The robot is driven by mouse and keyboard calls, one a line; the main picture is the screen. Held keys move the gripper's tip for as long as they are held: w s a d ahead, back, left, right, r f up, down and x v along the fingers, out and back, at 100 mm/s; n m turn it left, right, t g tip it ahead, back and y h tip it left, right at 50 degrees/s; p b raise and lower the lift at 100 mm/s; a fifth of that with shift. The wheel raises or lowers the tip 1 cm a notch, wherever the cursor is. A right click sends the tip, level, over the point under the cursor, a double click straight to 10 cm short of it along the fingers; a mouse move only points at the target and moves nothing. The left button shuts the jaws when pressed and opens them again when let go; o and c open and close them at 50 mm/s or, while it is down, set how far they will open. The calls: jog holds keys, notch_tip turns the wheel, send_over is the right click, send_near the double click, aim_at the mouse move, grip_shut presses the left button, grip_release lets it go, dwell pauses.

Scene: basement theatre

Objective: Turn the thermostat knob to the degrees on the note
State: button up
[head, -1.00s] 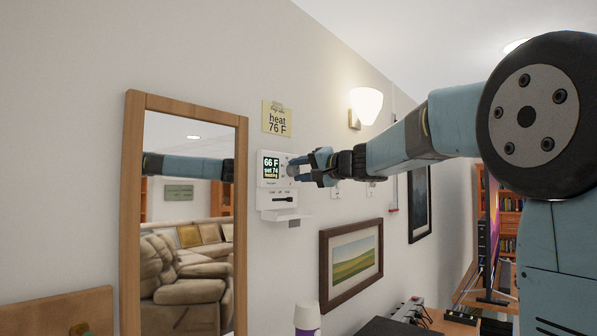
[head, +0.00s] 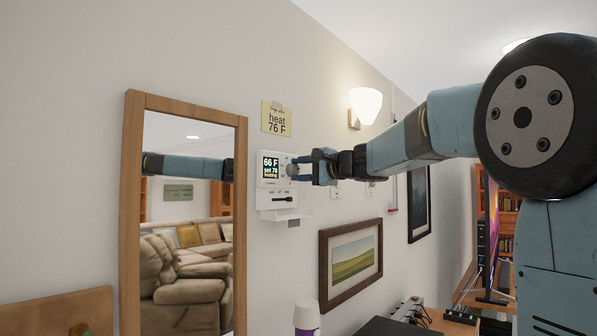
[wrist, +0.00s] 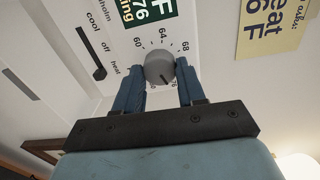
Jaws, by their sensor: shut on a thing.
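The white thermostat (head: 266,186) is on the wall, with a small screen (head: 271,167) reading 66 F, set 76, heating. Its round grey knob (wrist: 159,68) sits among dial numbers including 60, 64, 68 and 76 in the wrist view. My gripper (wrist: 158,75) has one blue finger on each side of the knob and is shut on it. In the head view my gripper (head: 299,169) reaches the thermostat's right side, and its fingers partly hide the knob.
Below the screen is a mode slider (wrist: 92,60) labelled cool, off, heat. A wood-framed mirror (head: 131,210) hangs to the left. A wall lamp (head: 366,104) and a landscape picture (head: 351,263) are to the right.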

jog(key=shift+w+d+f, duration=0.15)
jog(key=shift+f, duration=0.2)
jog(key=o, duration=1)
jog(key=shift+r, duration=0.1)
jog(key=shift+o, duration=0.3)
jog(key=shift+r, duration=0.1)
jog(key=v, duration=1.3)
jog(key=shift+s+d, duration=0.3)
